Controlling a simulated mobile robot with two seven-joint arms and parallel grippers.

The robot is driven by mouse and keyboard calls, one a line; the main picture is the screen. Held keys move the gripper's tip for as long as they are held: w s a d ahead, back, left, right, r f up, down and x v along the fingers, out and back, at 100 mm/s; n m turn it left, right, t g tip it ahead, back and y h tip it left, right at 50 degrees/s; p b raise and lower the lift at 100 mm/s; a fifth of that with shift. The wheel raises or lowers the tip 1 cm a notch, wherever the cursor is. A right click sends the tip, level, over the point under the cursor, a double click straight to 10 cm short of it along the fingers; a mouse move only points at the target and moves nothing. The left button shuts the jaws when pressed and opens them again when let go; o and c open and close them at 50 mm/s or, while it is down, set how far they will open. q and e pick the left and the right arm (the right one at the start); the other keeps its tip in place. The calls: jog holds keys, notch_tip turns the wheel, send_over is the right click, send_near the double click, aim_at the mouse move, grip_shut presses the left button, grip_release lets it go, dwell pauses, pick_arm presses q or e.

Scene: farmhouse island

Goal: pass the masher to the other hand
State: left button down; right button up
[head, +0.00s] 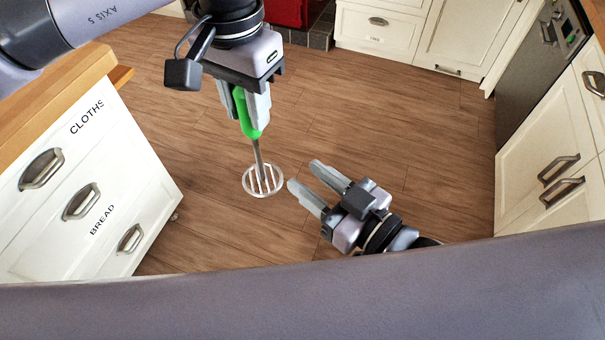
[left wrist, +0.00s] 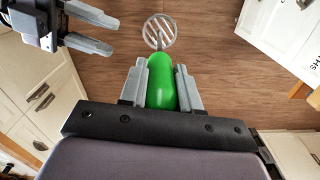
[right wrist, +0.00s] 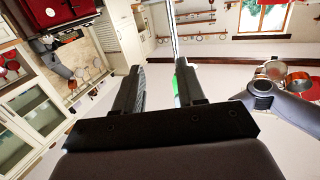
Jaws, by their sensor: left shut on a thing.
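The masher has a green handle (head: 245,118), a thin metal shaft and a round slatted head (head: 263,180). My left gripper (head: 255,106) is shut on the green handle, with the head hanging down below it. The left wrist view shows the handle (left wrist: 162,85) between the fingers and the slatted head (left wrist: 160,32) beyond. My right gripper (head: 303,175) is open and empty, its fingers pointing toward the masher head, just right of it and apart from it. It also shows in the left wrist view (left wrist: 113,34). In the right wrist view a bit of green is partly hidden behind a finger.
A white drawer cabinet (head: 90,190) with a wooden top stands at the left, labelled CLOTHS and BREAD. White cabinets (head: 555,150) and a dark appliance (head: 530,90) line the right. The wooden floor (head: 400,130) between them is clear.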

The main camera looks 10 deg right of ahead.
aim_at(256, 147)
jog(key=shift+n+y, duration=0.5)
jog(key=shift+y, duration=0.3)
jog(key=w+a+r, duration=0.1)
jog(key=w+a, duration=0.1)
jog(key=a, duration=0.1)
jog(key=w+a, duration=0.3)
jog(key=w+a+r, duration=0.1)
jog(key=w+a, duration=0.1)
jog(key=a, duration=0.2)
jog(key=shift+w+a+r, duration=0.1)
jog(key=shift+w+r, duration=0.2)
jog(key=shift+r, duration=0.05)
grip_shut()
pick_arm(q)
jog(key=c, duration=0.7)
grip_release()
jog(key=shift+c, duration=0.2)
jog(key=shift+r, duration=0.1)
